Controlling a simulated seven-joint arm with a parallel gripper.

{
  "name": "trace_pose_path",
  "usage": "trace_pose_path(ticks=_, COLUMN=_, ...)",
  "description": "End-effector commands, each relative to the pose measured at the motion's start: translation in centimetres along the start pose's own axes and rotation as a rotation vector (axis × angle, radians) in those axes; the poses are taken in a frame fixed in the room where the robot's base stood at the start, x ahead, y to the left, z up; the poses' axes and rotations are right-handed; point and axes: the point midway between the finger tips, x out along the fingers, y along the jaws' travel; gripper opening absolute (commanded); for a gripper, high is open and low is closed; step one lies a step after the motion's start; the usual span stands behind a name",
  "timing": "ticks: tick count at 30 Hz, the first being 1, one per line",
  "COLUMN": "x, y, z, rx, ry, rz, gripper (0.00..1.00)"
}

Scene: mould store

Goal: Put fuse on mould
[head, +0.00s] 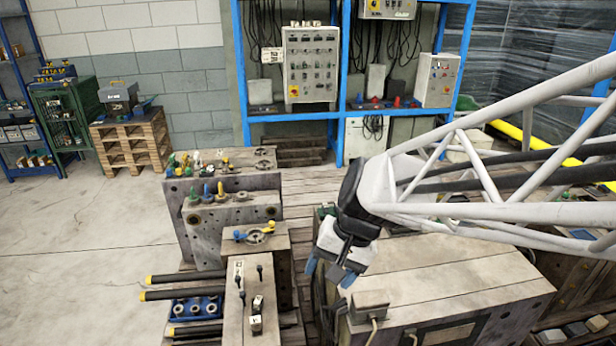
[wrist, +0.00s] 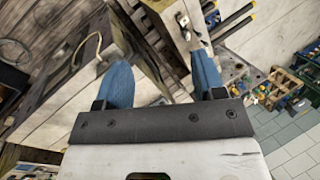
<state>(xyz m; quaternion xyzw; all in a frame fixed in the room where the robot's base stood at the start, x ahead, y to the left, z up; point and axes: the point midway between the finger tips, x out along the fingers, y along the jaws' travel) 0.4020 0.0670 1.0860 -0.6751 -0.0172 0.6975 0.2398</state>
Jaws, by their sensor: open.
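My gripper (head: 329,273) hangs from my arm in the middle of the head view, above the gap between the narrow mould block and a large wooden-topped block. Its blue fingers are apart in the wrist view (wrist: 160,75), with nothing between them. The long, narrow mould block (head: 236,312) lies at the front, left of my gripper. On it stand small black pins and a small black-and-white piece (head: 256,322), possibly the fuse; I cannot tell for sure. A light piece (wrist: 183,20) on a block shows beyond the right finger in the wrist view.
Taller mould plates (head: 232,235) with coloured fittings stand behind the narrow block. Dark rods with yellow ends (head: 180,294) stick out left. The large block (head: 450,275) at right carries a small cabled box (head: 370,304). A blue rack (head: 340,90) stands behind. The left floor is clear.

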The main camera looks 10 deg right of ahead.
Motion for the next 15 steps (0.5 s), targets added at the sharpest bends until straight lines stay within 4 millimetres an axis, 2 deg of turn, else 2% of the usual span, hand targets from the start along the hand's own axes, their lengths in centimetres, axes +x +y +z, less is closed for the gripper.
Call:
trace_pose_path(ticks=1, x=-1.1, y=0.7, z=0.8, rx=-0.039, ry=0.032, rz=0.030, gripper=0.63)
trace_pose_path(ticks=6, x=-3.9, y=3.3, z=3.3, rx=-0.169, ry=0.128, rz=0.148, gripper=0.63)
trace_pose_path(ticks=15, x=-7.2, y=6.6, z=6.2, rx=-0.316, ry=0.246, rz=0.308, gripper=0.63)
